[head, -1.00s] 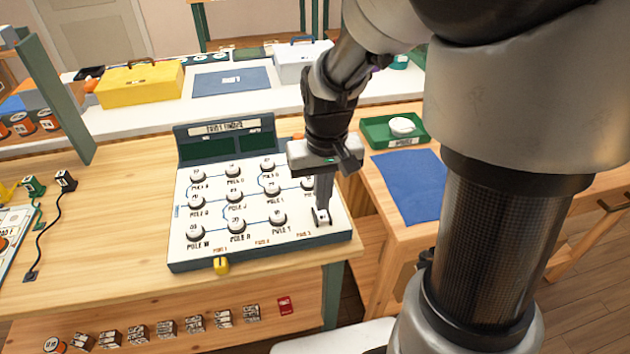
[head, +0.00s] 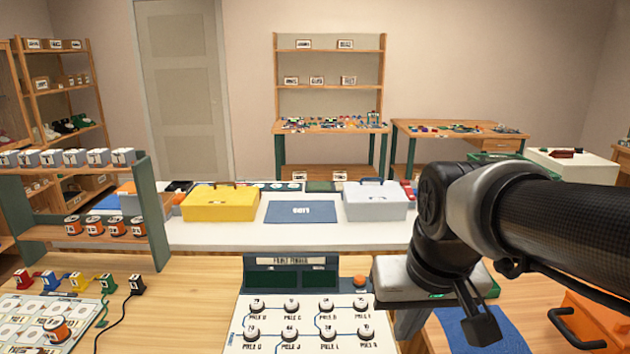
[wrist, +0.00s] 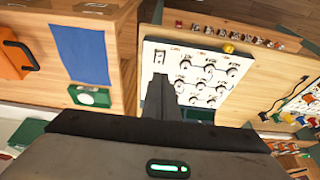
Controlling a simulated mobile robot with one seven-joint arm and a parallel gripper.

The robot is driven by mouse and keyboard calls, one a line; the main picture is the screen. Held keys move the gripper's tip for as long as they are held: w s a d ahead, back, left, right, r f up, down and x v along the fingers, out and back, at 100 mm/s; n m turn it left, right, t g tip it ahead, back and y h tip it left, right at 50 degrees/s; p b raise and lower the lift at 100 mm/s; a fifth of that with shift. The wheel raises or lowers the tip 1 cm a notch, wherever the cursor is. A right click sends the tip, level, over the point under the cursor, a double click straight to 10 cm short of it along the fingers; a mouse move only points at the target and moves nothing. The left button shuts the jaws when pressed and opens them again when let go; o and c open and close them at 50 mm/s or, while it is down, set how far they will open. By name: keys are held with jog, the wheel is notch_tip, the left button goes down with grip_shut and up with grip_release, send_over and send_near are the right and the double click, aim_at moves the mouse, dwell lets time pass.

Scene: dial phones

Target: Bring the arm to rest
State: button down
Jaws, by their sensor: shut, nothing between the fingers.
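My gripper (head: 480,318) is in the head view at the lower right, in the air at the right side of the fault finder panel (head: 283,342). Its fingers are together with nothing between them, pointing down. In the wrist view the shut fingers (wrist: 160,95) reach up from the gripper body, in front of the white panel (wrist: 215,52) with its round knobs. The panel lies on the wooden bench with its dark green display board standing at the back. My arm comes in from the right edge of the head view.
A yellow toolbox (head: 220,203) and a grey toolbox (head: 375,202) stand on the white counter behind. A rack with orange spools (head: 95,228) is at the left.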

jog(key=s+r+t, duration=0.2)
jog(key=s, duration=0.3)
notch_tip(320, 180, up, 14)
jog(key=p, duration=1.5)
jog(key=shift+r, duration=0.15)
jog(key=shift+d, duration=0.1)
